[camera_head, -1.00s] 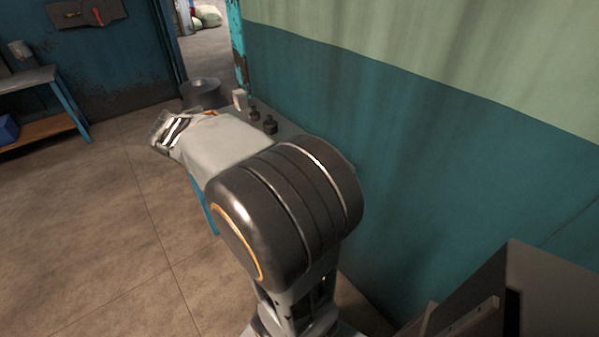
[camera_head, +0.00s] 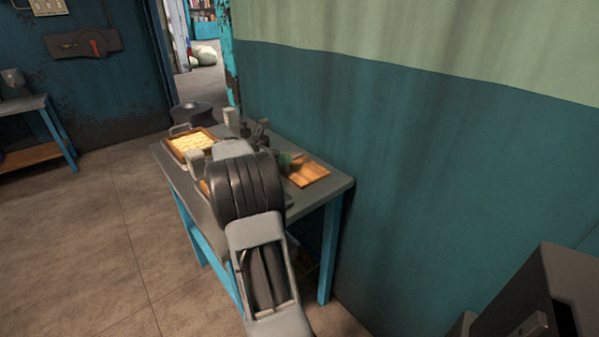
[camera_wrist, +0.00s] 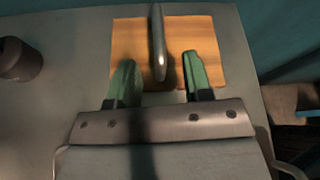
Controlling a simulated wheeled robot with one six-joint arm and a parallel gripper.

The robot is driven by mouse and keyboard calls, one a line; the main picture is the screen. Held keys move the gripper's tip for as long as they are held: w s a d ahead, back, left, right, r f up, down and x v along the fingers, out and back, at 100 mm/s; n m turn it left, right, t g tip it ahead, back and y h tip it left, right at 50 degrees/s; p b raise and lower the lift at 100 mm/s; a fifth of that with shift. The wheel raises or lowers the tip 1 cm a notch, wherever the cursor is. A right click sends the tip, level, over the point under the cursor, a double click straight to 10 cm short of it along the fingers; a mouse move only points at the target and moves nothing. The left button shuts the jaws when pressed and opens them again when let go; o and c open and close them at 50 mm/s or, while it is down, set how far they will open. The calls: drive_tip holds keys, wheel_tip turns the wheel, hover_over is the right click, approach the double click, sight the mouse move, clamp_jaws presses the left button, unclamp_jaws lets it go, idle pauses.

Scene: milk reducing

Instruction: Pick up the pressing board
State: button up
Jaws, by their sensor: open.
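The pressing board appears to be the flat wooden board (camera_head: 307,174) on the right end of the grey table, by the wall. In the wrist view, the board (camera_wrist: 205,35) lies ahead of my gripper, with a narrow grey metal piece (camera_wrist: 158,40), perhaps its handle, over its middle. My gripper (camera_wrist: 160,56) is open, its green fingers pointing at the board, one on each side of the metal piece in the picture. I cannot tell how high the fingers are or whether they touch anything. In the head view, my arm hides most of the gripper.
The grey table (camera_head: 335,186) stands against the teal wall (camera_head: 400,150). A tray of yellow food (camera_head: 190,142) is at its far left, with a pale cup (camera_head: 231,117) and small dark items (camera_head: 262,128) at the back. Open floor (camera_head: 80,240) lies to the left.

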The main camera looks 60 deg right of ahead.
sight(294, 158)
drive_tip(key=shift+b+x, duration=0.75)
drive_tip(key=shift+x, duration=2.2)
drive_tip(key=shift+w+f, duration=0.1)
drive_tip(key=shift+w, duration=0.05)
clamp_jaws()
